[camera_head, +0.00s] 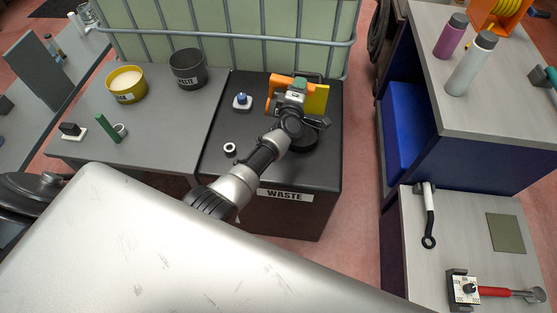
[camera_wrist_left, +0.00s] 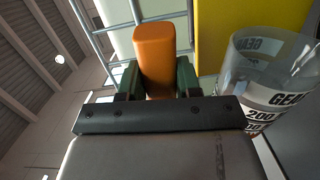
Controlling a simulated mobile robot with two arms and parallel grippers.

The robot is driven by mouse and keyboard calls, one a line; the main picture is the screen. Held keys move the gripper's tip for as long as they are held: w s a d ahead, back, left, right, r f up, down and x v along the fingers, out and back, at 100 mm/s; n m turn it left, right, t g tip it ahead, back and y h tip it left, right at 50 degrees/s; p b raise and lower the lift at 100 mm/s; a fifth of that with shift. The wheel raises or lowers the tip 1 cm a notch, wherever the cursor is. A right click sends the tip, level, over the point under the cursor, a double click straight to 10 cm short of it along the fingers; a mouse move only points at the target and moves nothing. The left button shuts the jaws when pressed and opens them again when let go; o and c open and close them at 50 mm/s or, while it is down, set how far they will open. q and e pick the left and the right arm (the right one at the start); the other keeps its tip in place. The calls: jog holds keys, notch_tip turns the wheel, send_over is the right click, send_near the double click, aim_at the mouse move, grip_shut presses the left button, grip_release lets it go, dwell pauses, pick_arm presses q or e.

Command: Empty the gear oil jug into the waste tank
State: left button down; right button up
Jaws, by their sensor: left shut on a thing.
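The waste tank (camera_head: 325,175) is a dark box with a white WASTE label on its front. My left gripper (camera_head: 293,88) is above its top, shut on an orange handle (camera_head: 275,93). In the left wrist view the orange handle (camera_wrist_left: 155,55) sits between the green fingertips (camera_wrist_left: 158,80). A clear jug (camera_wrist_left: 265,75) lettered GEAR and 200 is just right of the fingers there; its join to the handle is not visible. In the head view I cannot make out the jug's body. A yellow panel (camera_head: 317,100) is beside the orange handle. My right gripper is not in view.
A small blue-knobbed piece (camera_head: 242,100) and a white ring (camera_head: 229,149) are on the tank top. Left are a yellow tub (camera_head: 126,84) and black WASTE bucket (camera_head: 188,68). A caged container (camera_head: 235,45) stands behind. Benches with bottles (camera_head: 470,65) and tools stand right.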

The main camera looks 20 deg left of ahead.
aim_at(309, 93)
pick_arm(q)
jog(key=shift+d+r, duration=0.1)
jog(key=shift+d, duration=0.1)
jog(key=shift+w+d+m, duration=0.1)
jog(key=shift+d+m, duration=0.5)
jog(key=shift+d, duration=0.1)
dwell(1.2)
jog(key=shift+w+d+m, duration=0.15)
jog(key=shift+d+m, duration=0.35)
jog(key=shift+d, duration=0.25)
dwell(1.1)
jog(key=shift+d+f+m, duration=0.2)
jog(key=shift+d+m, duration=0.4)
jog(key=shift+d, duration=0.05)
jog(key=shift+w+d+f, duration=0.1)
jog(key=shift+d, duration=0.05)
dwell(1.1)
jog(key=shift+w+d+f+m, duration=0.1)
jog(key=shift+d+f+m, duration=0.1)
jog(key=shift+d+m, duration=0.65)
dwell(1.3)
